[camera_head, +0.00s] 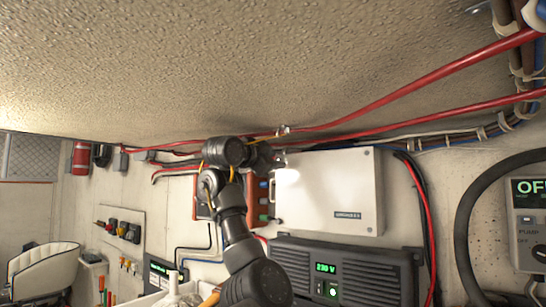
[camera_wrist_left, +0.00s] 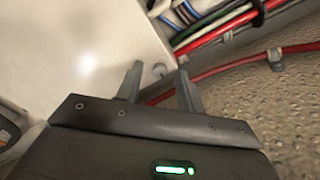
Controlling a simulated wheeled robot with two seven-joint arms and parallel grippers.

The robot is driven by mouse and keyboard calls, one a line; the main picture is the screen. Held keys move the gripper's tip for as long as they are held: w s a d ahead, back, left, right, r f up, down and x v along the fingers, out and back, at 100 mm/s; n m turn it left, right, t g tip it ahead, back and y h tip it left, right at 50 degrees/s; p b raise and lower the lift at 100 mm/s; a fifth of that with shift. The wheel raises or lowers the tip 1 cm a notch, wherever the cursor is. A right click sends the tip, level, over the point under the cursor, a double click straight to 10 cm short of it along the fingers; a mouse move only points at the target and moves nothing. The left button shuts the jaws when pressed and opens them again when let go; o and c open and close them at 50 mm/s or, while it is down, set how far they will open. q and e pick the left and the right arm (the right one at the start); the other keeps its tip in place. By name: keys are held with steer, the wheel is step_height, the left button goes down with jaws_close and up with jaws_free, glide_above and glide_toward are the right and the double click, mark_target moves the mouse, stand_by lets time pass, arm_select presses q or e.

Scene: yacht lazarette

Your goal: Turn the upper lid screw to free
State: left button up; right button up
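The white lidded box (camera_head: 328,190) is on the wall in the head view, and its pale face (camera_wrist_left: 85,55) fills the upper left of the left wrist view. A small grey screw head (camera_wrist_left: 160,70) shows at the edge of this face in the left wrist view. My left gripper (camera_head: 280,158) is at the box's upper left corner and covers it in the head view. In the left wrist view its two fingers (camera_wrist_left: 160,82) are apart, with the screw head between their tips. I cannot tell whether they touch it. My right gripper is out of view.
Red cables (camera_head: 400,92) run along the ceiling edge close above the box, and also beside the fingers in the left wrist view (camera_wrist_left: 240,67). A dark unit with a green display (camera_head: 345,270) sits below the box. A red panel (camera_head: 258,203) stands left of it.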

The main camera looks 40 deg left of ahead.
arm_select(q)
jaws_close()
steer(key=n+b, duration=0.6)
steer(key=n, duration=0.6)
steer(key=shift+s+a, duration=0.1)
steer(key=n, duration=0.5)
steer(key=shift+r+n+b, duration=0.15)
steer(key=shift+n+b, duration=0.25)
stand_by(0.4)
